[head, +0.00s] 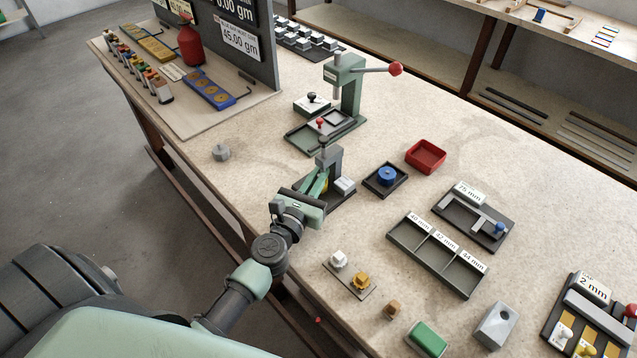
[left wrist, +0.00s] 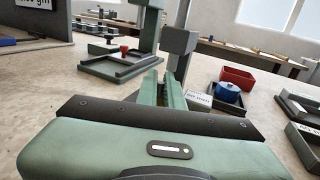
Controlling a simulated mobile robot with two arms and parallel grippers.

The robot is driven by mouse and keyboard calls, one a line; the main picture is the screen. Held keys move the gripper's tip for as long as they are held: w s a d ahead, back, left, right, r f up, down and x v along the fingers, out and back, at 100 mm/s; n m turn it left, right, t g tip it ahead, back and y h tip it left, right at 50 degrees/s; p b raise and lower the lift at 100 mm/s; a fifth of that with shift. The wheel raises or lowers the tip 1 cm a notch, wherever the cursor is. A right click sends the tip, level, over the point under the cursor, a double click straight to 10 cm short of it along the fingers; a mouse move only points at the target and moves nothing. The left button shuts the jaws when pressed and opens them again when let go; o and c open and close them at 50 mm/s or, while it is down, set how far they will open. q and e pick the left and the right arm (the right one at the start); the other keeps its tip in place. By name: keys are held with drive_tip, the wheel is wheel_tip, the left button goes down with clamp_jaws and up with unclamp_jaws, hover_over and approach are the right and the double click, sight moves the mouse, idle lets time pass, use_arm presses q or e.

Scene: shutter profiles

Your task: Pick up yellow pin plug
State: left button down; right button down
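A yellow plug-like piece (head: 361,281) sits on a small plate beside a white one (head: 338,259), near the table's front edge; I take it for the yellow pin plug. A thin yellow sliver shows by the fingers in the head view, too small to name. Whether they hold anything is unclear. My right gripper is not in view.
A green lever press (head: 346,88) stands behind. A red bin (head: 426,156), a tray with a blue round part (head: 386,178) and a three-slot tray (head: 437,253) lie to the right. A green block (head: 427,338) and a grey block (head: 496,326) are near the front edge.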

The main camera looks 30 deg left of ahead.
use_arm(q)
drive_tip(key=shift+r, duration=0.1)
drive_tip(key=shift+r, duration=0.2)
drive_tip(key=s+b, duration=0.1)
drive_tip(key=s, duration=0.3)
drive_tip(key=s+b, duration=0.1)
drive_tip(key=s, duration=0.3)
drive_tip(key=shift+d+f, duration=0.2)
drive_tip(key=s+b, duration=0.2)
drive_tip(key=s, duration=0.1)
drive_tip(key=s+b, duration=0.1)
drive_tip(key=s, duration=0.2)
drive_tip(key=s+b, duration=0.2)
drive_tip(key=s, duration=0.1)
drive_tip(key=shift+s+d+b, duration=0.2)
drive_tip(key=shift+d+b, duration=0.05)
drive_tip(key=shift+b, duration=0.05)
drive_tip(key=shift+s+d+r, duration=0.15)
drive_tip(key=shift+d, duration=0.1)
drive_tip(key=shift+m+h, duration=0.3)
drive_tip(key=d, duration=0.2)
drive_tip(key=d+r, duration=0.1)
drive_tip(key=d, duration=0.2)
drive_tip(key=shift+s, duration=0.1)
drive_tip(key=a, duration=0.3)
drive_tip(key=a+f, duration=0.1)
drive_tip(key=a, duration=0.1)
drive_tip(key=shift+a, duration=0.3)
drive_tip(key=shift+d+r, duration=0.1)
